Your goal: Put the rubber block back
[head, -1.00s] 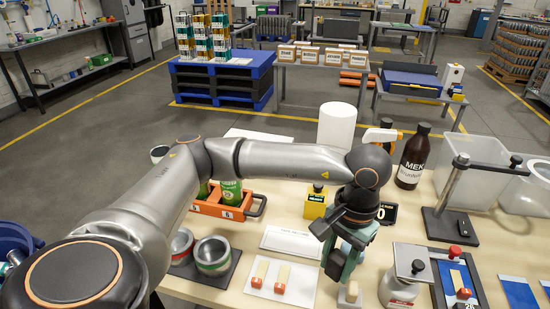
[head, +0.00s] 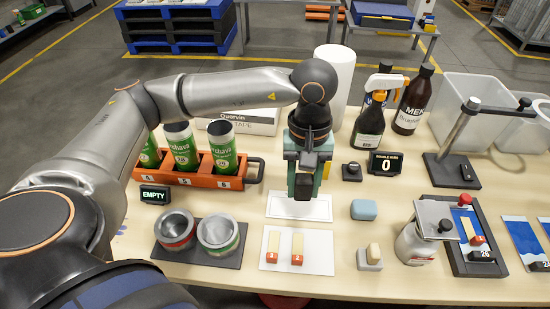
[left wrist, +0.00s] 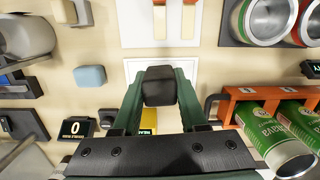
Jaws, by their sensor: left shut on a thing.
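My left gripper (head: 304,188) has green fingers and is shut on a dark block, which I take to be the rubber block (head: 303,187). The block also shows between the fingertips in the left wrist view (left wrist: 160,85). The gripper points down over a white bordered sheet (head: 284,207) in the middle of the table. I cannot tell whether the block touches the sheet. My right gripper is not in view.
A blue block (head: 363,209) lies right of the sheet. A white card (head: 322,252) with two red-ended strips lies in front. An orange crate (head: 197,179) with green cans and two metal cups (head: 220,232) stand left. A yellow box (left wrist: 148,131) stands behind the gripper.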

